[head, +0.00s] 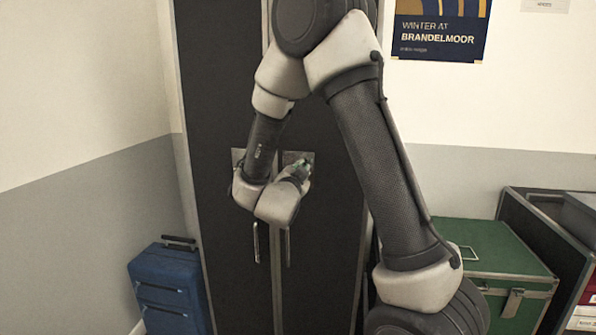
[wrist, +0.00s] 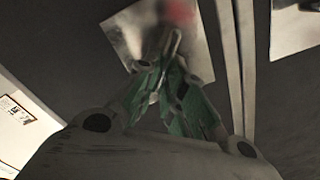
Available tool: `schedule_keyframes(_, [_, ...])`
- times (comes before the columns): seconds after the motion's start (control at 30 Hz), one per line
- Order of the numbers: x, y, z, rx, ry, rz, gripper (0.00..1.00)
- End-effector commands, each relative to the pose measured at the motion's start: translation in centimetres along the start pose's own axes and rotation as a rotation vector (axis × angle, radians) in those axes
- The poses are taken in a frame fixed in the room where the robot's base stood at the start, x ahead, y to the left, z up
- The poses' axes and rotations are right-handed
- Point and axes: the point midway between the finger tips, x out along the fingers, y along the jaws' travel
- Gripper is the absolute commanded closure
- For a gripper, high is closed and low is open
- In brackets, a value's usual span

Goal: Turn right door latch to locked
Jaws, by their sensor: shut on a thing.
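The tall dark wardrobe (head: 220,90) stands ahead with both doors shut. The right door latch has a metal plate (head: 294,155), partly hidden by my wrist. In the wrist view the latch plate (wrist: 195,48) is tilted, with a blurred red patch at its top edge. The latch's lever (wrist: 173,42) stands out from it. My gripper (head: 304,167) is at the right plate; in the wrist view its green fingers (wrist: 166,70) are closed around the lever's near end. Whether the latch reads locked cannot be told.
The left door has a similar plate (head: 237,155). Two upright pull handles, left (head: 256,243) and right (head: 288,247), hang below my wrist. A blue suitcase (head: 168,288) stands at the left; a green trunk (head: 490,250) and a dark case (head: 538,230) stand at the right.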

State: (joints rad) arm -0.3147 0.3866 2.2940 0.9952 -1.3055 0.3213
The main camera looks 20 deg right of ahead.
Motion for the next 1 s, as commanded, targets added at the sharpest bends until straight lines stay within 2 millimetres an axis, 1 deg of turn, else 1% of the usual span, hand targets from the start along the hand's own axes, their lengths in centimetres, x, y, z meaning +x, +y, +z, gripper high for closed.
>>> schedule_keyframes(0.6, [0.1, 0.8, 0.2, 0.571, 0.002, -0.004, 1.0])
schedule_keyframes(0.8, [0.1, 1.0, 0.3, 0.717, 0.002, -0.004, 1.0])
schedule_keyframes(1.0, [0.1, 1.1, 0.5, 0.817, 0.002, -0.005, 1.0])
